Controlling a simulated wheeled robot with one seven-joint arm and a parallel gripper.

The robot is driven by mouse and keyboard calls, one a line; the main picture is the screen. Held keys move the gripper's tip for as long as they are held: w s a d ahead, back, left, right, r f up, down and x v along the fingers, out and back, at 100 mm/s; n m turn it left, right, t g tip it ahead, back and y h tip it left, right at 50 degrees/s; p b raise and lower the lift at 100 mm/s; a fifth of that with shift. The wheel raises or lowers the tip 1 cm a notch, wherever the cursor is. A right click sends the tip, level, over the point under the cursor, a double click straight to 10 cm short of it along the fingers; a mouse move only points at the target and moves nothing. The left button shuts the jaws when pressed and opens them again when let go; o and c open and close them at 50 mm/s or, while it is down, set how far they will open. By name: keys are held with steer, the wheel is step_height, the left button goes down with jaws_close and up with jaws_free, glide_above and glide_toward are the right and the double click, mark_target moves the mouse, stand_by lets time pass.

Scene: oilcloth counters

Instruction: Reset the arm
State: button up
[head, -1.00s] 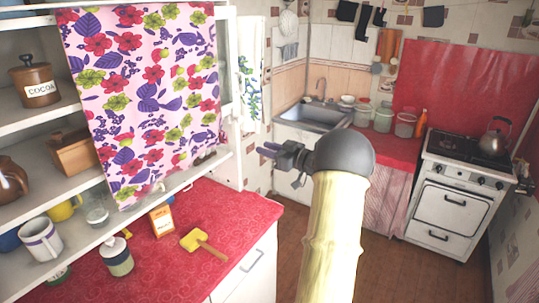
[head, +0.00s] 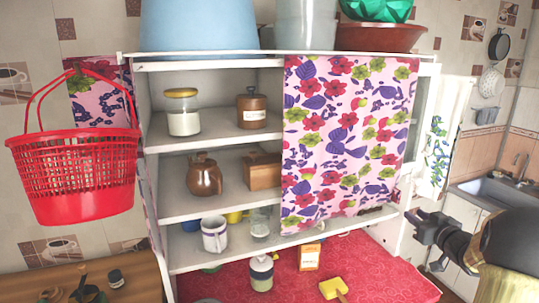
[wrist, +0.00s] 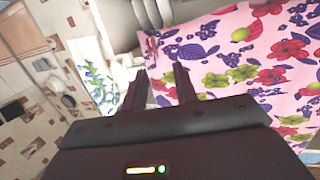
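My gripper (head: 424,227) is at the right of the head view, raised in front of the right side of the cupboard, left of the sink. In the wrist view my gripper (wrist: 162,86) shows two dark fingers standing apart with nothing between them. Beyond the fingers in the wrist view is the pink flowered curtain (wrist: 225,60), with a white towel with blue and green print (wrist: 100,88) to the left. Part of my arm shows at the lower right of the head view.
An open shelf cupboard (head: 215,205) holds jars, mugs and a teapot. The flowered curtain (head: 345,140) covers its right part. A red basket (head: 80,180) hangs at left. A yellow brush (head: 333,287) lies on the red counter (head: 375,270). The sink (head: 490,192) is at right.

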steer(key=s+a+f+m+g+h, duration=0.1)
steer(key=s+a+f+g+h, duration=0.2)
steer(key=a, duration=0.5)
steer(key=s+a+f+m+g, duration=0.1)
steer(key=s+a+f+g, duration=0.25)
steer(key=a, duration=0.35)
steer(key=s+a+f+g, duration=0.3)
steer(key=s+a, duration=0.4)
steer(key=s, duration=0.3)
steer(key=s+a+f+g+y, duration=0.1)
steer(key=s+a+f+g, duration=0.3)
steer(key=s+a, duration=0.3)
steer(key=s, duration=0.4)
steer(key=shift+s+f, duration=0.2)
steer(key=shift+f, duration=0.1)
steer(key=shift+w+g, duration=0.1)
steer(key=shift+g, duration=0.15)
